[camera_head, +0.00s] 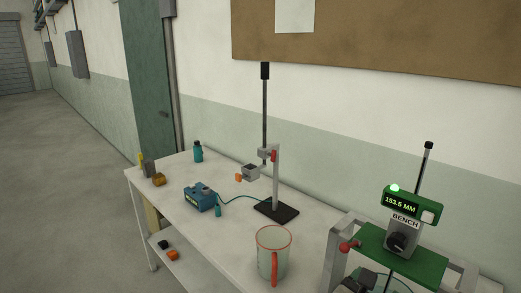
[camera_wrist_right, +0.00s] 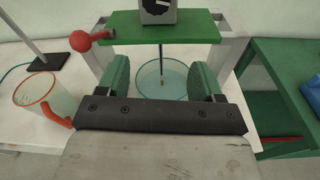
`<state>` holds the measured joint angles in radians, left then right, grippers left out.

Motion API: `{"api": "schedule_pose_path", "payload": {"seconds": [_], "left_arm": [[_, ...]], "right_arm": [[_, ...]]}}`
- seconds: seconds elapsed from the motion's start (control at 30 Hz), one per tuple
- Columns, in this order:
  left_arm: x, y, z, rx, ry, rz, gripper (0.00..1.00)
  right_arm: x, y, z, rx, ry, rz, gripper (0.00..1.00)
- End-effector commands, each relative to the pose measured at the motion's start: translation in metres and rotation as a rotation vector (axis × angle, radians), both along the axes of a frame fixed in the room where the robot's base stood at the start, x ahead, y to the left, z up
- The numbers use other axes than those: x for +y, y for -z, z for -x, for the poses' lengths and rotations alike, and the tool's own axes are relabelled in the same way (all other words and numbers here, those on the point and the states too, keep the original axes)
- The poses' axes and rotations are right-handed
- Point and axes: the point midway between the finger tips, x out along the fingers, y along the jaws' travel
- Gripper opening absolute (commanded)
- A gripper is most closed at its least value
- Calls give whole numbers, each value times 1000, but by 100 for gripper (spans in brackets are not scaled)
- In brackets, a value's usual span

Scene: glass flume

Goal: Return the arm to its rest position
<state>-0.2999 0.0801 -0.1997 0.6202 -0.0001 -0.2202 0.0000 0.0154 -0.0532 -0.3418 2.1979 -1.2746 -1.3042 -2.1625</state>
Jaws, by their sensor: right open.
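My right gripper (camera_wrist_right: 160,82) is open in the right wrist view, its two green finger pads apart with nothing gripped between them. Beyond the pads is a round clear glass vessel (camera_wrist_right: 150,72) with a thin rod hanging into it. The green gauge frame (camera_wrist_right: 130,29) with a red knob (camera_wrist_right: 81,41) stands just past the gripper. In the head view the gauge's green display (camera_head: 402,205) reads 153.5 MM, with a lit green lamp above it. My left gripper is in neither view.
A clear red-rimmed mug (camera_head: 272,255) stands left of the gauge on the white table (camera_head: 165,200). Behind it are a black-based stand (camera_head: 276,210), a blue device (camera_head: 200,198) and a teal bottle (camera_head: 198,152). A green open box (camera_wrist_right: 270,105) lies right of the gripper.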

Motion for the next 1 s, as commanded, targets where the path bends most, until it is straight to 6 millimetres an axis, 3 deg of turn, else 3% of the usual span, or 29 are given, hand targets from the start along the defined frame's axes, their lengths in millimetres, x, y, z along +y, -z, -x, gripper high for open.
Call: {"api": "schedule_pose_path", "payload": {"seconds": [0.27,0.5,0.7,1.0], "left_arm": [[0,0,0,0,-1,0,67],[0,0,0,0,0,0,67],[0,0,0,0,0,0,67],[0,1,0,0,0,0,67]], "right_arm": [[-8,97,48,-223,130,-805,67],[4,157,109,-396,524,-1438,67],[17,179,150,-493,884,-1724,67],[35,194,197,-587,1359,-1900,67]]}}
